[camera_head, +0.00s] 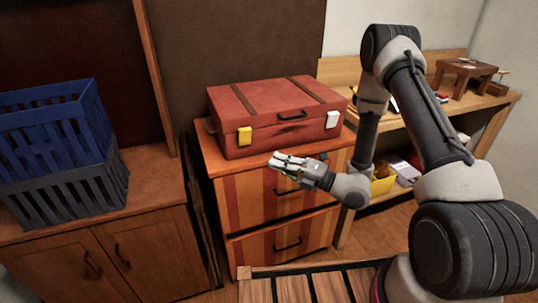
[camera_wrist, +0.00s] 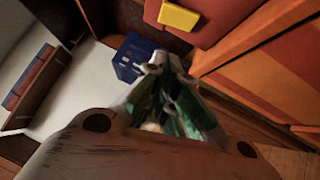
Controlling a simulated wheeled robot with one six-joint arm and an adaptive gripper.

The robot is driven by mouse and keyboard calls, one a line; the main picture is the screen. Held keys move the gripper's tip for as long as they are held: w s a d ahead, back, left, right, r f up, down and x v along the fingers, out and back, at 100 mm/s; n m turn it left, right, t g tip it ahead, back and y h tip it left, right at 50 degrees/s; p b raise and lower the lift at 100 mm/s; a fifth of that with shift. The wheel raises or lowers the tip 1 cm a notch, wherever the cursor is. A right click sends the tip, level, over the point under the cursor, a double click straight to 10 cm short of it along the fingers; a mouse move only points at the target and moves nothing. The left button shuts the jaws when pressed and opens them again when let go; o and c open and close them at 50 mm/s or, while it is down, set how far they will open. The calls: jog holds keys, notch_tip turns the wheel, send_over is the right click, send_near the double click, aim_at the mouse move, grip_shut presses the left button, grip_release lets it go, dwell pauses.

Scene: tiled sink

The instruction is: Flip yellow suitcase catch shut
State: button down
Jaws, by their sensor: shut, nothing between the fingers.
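The red suitcase (camera_head: 275,112) lies closed-looking on top of a striped wooden drawer cabinet, with brown straps and a dark handle. Its yellow catch (camera_head: 245,136) is at the left of the front face. The yellow catch also shows at the top of the wrist view (camera_wrist: 178,17), on the red case side. A white catch (camera_head: 332,119) is at the right of the front face. My gripper (camera_head: 274,160) is shut and empty, in front of the suitcase, lower than the yellow catch and to its right, apart from it. In the wrist view its fingertips (camera_wrist: 164,66) sit below the catch.
The striped cabinet (camera_head: 262,218) has dark drawer handles. Blue and dark crates (camera_head: 62,180) stand on a brown cupboard at left. A wooden workbench (camera_head: 480,100) with a small stool-like stand is at right. Open air lies in front of the suitcase.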

aim_at(250, 143)
jog(key=shift+w+a+r, duration=0.4)
jog(key=shift+w+a, duration=0.9)
jog(key=shift+a, duration=0.1)
jog(key=shift+w+a+r, duration=0.35)
jog(key=shift+w+a, duration=0.9)
jog(key=shift+a, duration=0.2)
jog(key=shift+w+a+r, duration=0.4)
jog(key=shift+w+a, duration=0.9)
jog(key=shift+a, duration=0.1)
